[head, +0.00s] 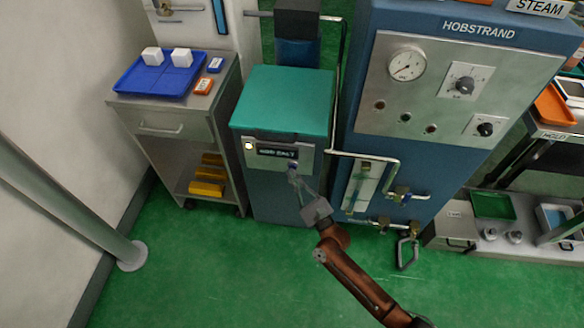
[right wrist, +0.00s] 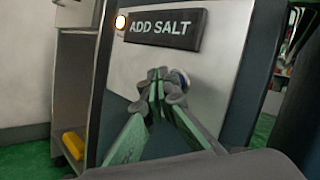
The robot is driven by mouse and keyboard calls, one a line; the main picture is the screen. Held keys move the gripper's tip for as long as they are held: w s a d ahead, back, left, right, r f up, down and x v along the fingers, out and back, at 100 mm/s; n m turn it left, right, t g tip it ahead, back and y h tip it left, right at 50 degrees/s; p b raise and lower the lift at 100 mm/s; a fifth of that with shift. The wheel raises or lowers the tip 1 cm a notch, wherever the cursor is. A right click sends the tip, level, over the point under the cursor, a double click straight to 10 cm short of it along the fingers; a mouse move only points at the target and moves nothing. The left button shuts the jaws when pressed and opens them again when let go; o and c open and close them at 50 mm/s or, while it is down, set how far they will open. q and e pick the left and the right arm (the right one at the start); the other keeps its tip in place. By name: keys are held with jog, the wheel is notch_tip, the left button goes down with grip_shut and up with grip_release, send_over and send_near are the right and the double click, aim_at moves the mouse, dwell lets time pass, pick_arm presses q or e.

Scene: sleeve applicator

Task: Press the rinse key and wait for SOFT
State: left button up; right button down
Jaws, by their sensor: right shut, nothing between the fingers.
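The softener cabinet with a teal lid (head: 285,98) stands left of the big blue machine. Its display (head: 277,152) reads ADD SALT; the text shows clearly on the display (right wrist: 164,31) in the right wrist view. A lamp (head: 249,146) left of the display glows yellowish white. A round key with a blue edge (right wrist: 181,78) sits on the metal panel below the display, partly hidden by my fingers. My right gripper (head: 294,177) is shut and empty, its fingertips (right wrist: 160,76) at or just before the key; I cannot tell whether they touch it. My left gripper is not in view.
A steel cart (head: 178,125) on the left bears a blue tray (head: 150,88) with two white blocks, and yellow blocks (head: 207,188) lie on its lower shelf. Pipes and valves (head: 402,195) are on the right. The green floor in front is clear.

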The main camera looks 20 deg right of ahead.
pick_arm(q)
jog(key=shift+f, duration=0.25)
pick_arm(e)
jog(key=shift+w+d, duration=0.25)
jog(key=shift+w, duration=0.1)
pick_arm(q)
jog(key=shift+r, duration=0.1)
pick_arm(e)
jog(key=shift+s+a, duration=0.1)
jog(key=shift+s, duration=0.05)
dwell(0.3)
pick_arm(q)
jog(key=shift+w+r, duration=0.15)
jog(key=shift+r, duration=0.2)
pick_arm(e)
jog(key=shift+s+a, duration=0.4)
jog(key=shift+s, duration=0.2)
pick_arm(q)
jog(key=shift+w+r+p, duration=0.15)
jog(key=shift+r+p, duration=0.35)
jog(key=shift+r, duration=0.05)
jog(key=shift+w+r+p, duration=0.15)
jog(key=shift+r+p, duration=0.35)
pick_arm(e)
jog(key=s+a, duration=0.1)
jog(key=s, duration=0.1)
jog(key=s+a, duration=0.1)
jog(key=s, duration=0.1)
jog(key=shift+a, duration=0.4)
